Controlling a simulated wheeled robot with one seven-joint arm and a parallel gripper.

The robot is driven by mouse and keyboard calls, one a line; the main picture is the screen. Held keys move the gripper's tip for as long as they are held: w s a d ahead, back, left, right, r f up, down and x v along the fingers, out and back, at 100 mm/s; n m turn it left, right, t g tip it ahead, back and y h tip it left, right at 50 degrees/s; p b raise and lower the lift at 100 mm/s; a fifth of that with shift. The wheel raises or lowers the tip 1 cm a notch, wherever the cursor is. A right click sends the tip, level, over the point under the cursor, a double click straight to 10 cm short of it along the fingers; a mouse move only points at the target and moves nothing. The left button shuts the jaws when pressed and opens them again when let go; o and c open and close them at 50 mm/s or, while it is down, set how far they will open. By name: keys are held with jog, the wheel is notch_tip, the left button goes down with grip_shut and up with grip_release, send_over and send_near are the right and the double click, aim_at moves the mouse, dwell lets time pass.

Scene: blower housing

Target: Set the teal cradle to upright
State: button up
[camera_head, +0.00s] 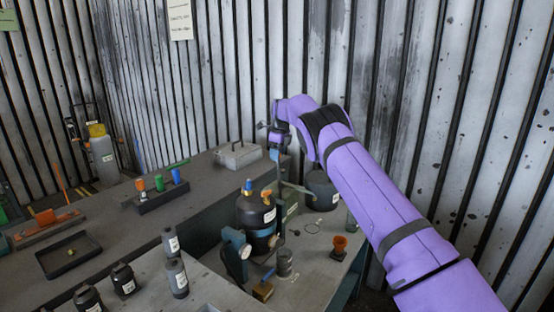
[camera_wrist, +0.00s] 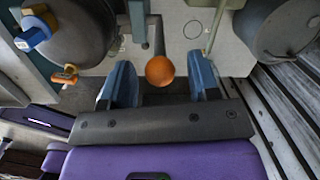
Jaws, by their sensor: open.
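A teal bracket (camera_head: 233,245) with a round dial stands at the near left of a black tank (camera_head: 257,222) in the head view; I take it as part of the teal cradle. A teal strip (camera_wrist: 38,62) shows beside the tank in the wrist view. The tank hides much of the cradle, and its exact tilt is hard to tell. An orange ball knob (camera_wrist: 159,71) on a grey rod (camera_wrist: 160,36) lies between my fingers in the wrist view. My gripper (camera_head: 278,150) is open, its fingers (camera_wrist: 161,88) apart on either side of the knob, with gaps showing.
A dark grey bucket (camera_head: 321,190) stands right of the tank, close to the corrugated wall. An orange funnel-like piece (camera_head: 339,244) and a grey cylinder (camera_head: 284,262) stand on the bench. Several small bottles (camera_head: 123,281) stand at the front left.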

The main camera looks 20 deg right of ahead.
jog(key=r, duration=0.8)
jog(key=shift+s+d, duration=0.3)
jog(key=shift+s, duration=0.1)
jog(key=shift+r, duration=0.15)
jog(key=s+d+r+n+t, duration=0.1)
jog(key=s+d+r+n, duration=0.15)
jog(key=s+r, duration=0.45)
jog(key=s+d+r+n, duration=0.1)
jog(key=s+r+n, duration=0.3)
jog(key=r, duration=0.5)
jog(key=s+r+n+t, duration=0.1)
jog(key=s+r+n, duration=0.25)
jog(key=s, duration=0.55)
jog(key=s+r+n, duration=0.2)
jog(key=s+r, duration=0.2)
jog(key=s, duration=0.6)
jog(key=s+a+f+n+t, duration=0.2)
jog(key=s+n, duration=0.5)
jog(key=s, duration=1.2)
jog(key=s+a+f+n, duration=0.1)
jog(key=s+f+n, duration=0.2)
jog(key=s, duration=0.5)
jog(key=s+a+f+n, duration=0.1)
jog(key=s+f+n, duration=0.3)
jog(key=s+f, duration=0.2)
jog(key=s, duration=0.2)
jog(key=shift+s+a+f+h, duration=0.3)
jog(key=shift+s+a+h, duration=0.05)
jog(key=shift+a+h, duration=0.05)
